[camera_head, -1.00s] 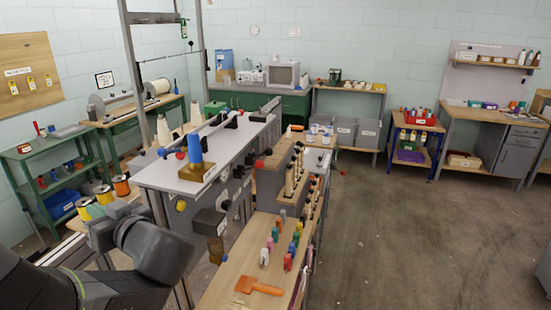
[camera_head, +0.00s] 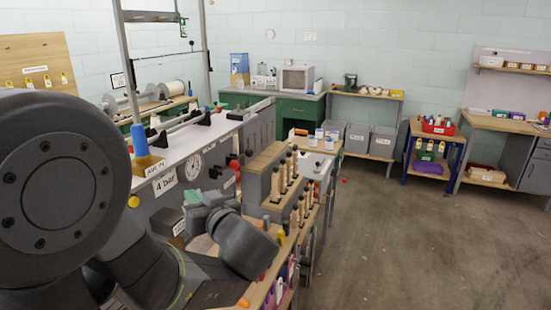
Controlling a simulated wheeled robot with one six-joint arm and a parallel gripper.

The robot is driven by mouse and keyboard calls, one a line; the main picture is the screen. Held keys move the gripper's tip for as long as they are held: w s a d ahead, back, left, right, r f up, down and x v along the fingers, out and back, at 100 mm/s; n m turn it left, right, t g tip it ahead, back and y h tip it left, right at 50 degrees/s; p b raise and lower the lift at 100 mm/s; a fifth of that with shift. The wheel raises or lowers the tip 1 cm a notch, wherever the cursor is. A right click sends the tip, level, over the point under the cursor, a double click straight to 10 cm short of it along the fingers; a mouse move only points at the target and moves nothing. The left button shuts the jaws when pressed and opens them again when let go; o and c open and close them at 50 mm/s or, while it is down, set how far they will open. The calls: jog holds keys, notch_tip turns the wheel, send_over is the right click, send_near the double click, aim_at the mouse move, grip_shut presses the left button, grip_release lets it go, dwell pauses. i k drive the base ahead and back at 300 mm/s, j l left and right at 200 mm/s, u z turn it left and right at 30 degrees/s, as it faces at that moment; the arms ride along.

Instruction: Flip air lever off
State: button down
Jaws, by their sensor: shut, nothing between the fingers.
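A grey machine front carries a white dial gauge (camera_head: 194,169) and a "4 bar" label (camera_head: 166,184). Red handles (camera_head: 234,165) show to the right of the gauge. I cannot tell which of them is the air lever, or how it is set. My arm fills the lower left and hides the lower part of the machine front. Its dark wrist part lies in front of the machine, below the gauge and the red handles. My gripper's fingers are not visible.
A stepped wooden rack (camera_head: 283,180) with several pegs stands right of my wrist. Grey bins (camera_head: 358,137) and a blue-framed cart (camera_head: 431,155) stand behind. The floor (camera_head: 400,240) at right is clear.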

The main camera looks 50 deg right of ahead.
aim_at(234, 164)
jog(key=l, duration=0.4)
jog(key=k+l+u, duration=0.1)
jog(key=l, duration=0.25)
jog(key=k+l, duration=0.1)
jog(key=l, duration=0.3)
jog(key=k+l+u, duration=0.1)
jog(key=l, duration=0.3)
jog(key=l+u, duration=0.5)
jog(key=l, duration=0.25)
